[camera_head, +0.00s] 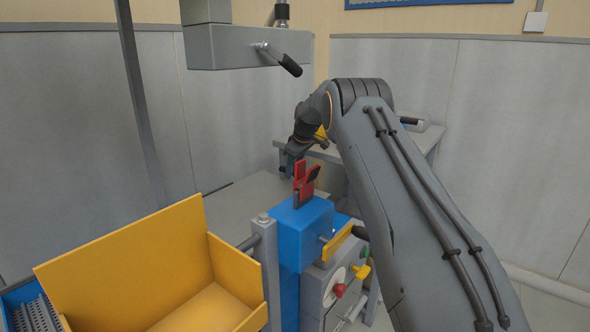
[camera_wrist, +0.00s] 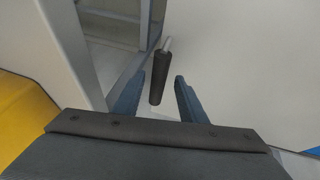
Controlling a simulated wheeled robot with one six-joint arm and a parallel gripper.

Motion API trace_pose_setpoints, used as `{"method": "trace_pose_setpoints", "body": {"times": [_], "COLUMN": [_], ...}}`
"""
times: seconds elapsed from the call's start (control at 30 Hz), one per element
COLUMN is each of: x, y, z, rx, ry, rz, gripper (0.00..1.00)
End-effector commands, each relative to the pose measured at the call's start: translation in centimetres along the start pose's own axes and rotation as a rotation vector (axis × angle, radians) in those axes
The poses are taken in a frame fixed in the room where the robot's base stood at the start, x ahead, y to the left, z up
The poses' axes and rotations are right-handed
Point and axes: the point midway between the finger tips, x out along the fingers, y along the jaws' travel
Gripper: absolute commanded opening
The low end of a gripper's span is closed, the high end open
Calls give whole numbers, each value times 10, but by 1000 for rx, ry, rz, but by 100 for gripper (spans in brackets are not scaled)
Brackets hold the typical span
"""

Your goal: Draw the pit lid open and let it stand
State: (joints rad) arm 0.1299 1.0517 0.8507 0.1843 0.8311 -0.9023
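My gripper (camera_head: 291,164) hangs over the far side of the blue machine block in the head view. In the wrist view its two fingers (camera_wrist: 160,78) are apart. A black handle (camera_wrist: 158,78) on a thin metal rod shows in the gap between them, with no visible contact on either finger. A flat grey panel (camera_head: 243,197) lies behind the yellow bin in the head view. It may be the pit lid; it looks flat, and part is hidden by the bin and the blue block. I cannot tell whether the handle belongs to it.
The yellow bin (camera_head: 150,272) stands front left, and its edge shows in the wrist view (camera_wrist: 25,112). The blue block (camera_head: 302,224) carries red pieces (camera_head: 303,183). A grey overhead box (camera_head: 245,47) has a black-handled lever (camera_head: 288,63). A grey bench (camera_head: 420,138) stands behind my arm.

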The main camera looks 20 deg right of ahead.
Motion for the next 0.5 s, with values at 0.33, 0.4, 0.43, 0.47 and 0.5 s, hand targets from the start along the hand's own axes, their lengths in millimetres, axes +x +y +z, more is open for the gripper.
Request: {"method": "trace_pose_setpoints", "body": {"times": [0.33, 0.4, 0.43, 0.47, 0.5], "x": [-13, -25, -30, -36, -42], "y": [2, 3, 2, 3, 2], "z": [1, 1, 2, 1, 1], "rx": [2, 3, 3, 2, 2], "ry": [0, 1, 0, 1, 1], "rz": [1, 2, 2, 3, 2], "gripper": [38, 38, 38, 38, 38]}}
